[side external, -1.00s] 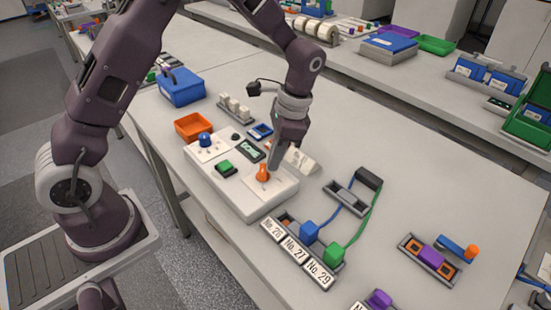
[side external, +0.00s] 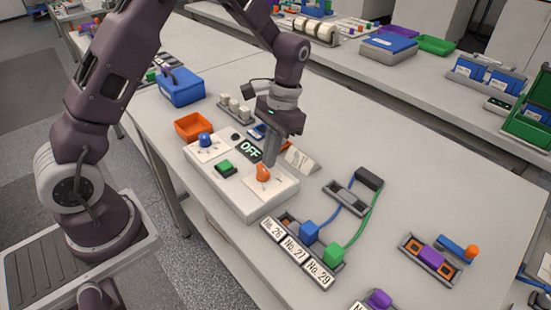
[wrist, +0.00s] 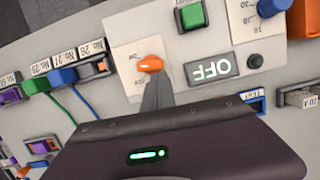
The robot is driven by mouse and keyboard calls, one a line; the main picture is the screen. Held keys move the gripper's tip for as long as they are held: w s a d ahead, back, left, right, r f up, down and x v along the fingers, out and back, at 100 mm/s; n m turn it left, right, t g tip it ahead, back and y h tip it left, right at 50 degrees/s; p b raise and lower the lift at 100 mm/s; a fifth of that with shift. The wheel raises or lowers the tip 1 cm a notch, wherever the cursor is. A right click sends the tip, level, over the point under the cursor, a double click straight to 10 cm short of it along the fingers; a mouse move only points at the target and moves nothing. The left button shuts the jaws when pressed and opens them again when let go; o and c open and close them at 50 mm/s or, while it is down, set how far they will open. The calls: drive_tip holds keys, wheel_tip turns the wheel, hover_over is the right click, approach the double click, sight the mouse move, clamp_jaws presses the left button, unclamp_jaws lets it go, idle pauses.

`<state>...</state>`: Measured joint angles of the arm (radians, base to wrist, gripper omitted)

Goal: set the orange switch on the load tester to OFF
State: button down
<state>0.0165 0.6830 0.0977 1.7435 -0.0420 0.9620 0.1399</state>
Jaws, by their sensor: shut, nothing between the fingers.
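The load tester (side external: 231,195) is a pale box on the bench. Its orange switch (side external: 263,173) sits on a white plate at the box's right end. In the wrist view the orange switch (wrist: 150,64) lies just beyond my fingertips. The tester's display (side external: 250,150) reads OFF; it shows upside down in the wrist view (wrist: 211,68). My gripper (side external: 267,163) is shut and empty, pointing down at the switch from behind it. Its closed fingertips (wrist: 155,84) are at or very near the switch; whether they touch cannot be told.
The tester also carries a green button (side external: 225,167) and a blue knob (side external: 205,139). An orange tray (side external: 194,126) stands behind left. A rack with blue and green plugs (side external: 334,253) and cables is close on the right.

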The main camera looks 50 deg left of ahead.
drive_tip(key=n, duration=0.1)
drive_tip(key=a+n, duration=0.1)
drive_tip(key=n, duration=0.1)
drive_tip(key=shift+s+h, duration=0.2)
drive_tip(key=shift+h, duration=0.2)
drive_tip(key=n, duration=0.3)
drive_tip(key=n+h, duration=0.1)
drive_tip(key=shift+s+a, duration=0.3)
drive_tip(key=shift+s+d, duration=0.25)
drive_tip(key=shift+d, duration=0.25)
drive_tip(key=shift+s+d, duration=0.2)
drive_tip(key=shift+d, duration=0.3)
drive_tip(key=shift+a, duration=0.1)
drive_tip(key=shift+t, duration=0.3)
drive_tip(key=w+a, duration=0.1)
drive_tip(key=w, duration=0.1)
drive_tip(key=w+a, duration=0.2)
drive_tip(key=v, duration=1)
drive_tip(key=shift+w, duration=0.2)
